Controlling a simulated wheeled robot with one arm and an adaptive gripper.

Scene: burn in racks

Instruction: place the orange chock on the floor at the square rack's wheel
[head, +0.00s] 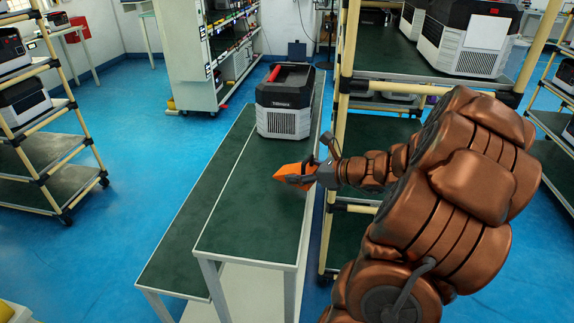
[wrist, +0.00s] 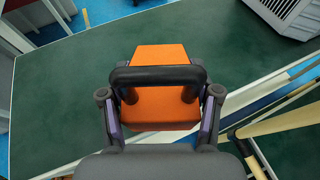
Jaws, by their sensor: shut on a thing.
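My gripper (head: 312,174) is shut on the orange chock (head: 290,177) and holds it over the green bench top. In the wrist view the chock (wrist: 160,112) sits between the two fingers, with a black handle bar (wrist: 158,76) across it. A cream-tubed rack (head: 335,190) with green shelves stands just right of the bench, partly hidden by my arm. Another such rack (head: 75,150) stands at the far left, with a dark wheel (head: 65,219) on the blue floor. I cannot tell which one is the square rack.
The green bench (head: 225,230) lies below the chock, with a lower green level on its left. A grey and black unit (head: 285,118) stands at its far end. Blue floor (head: 130,195) is open between the bench and the left rack. A white shelf unit (head: 190,60) stands behind.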

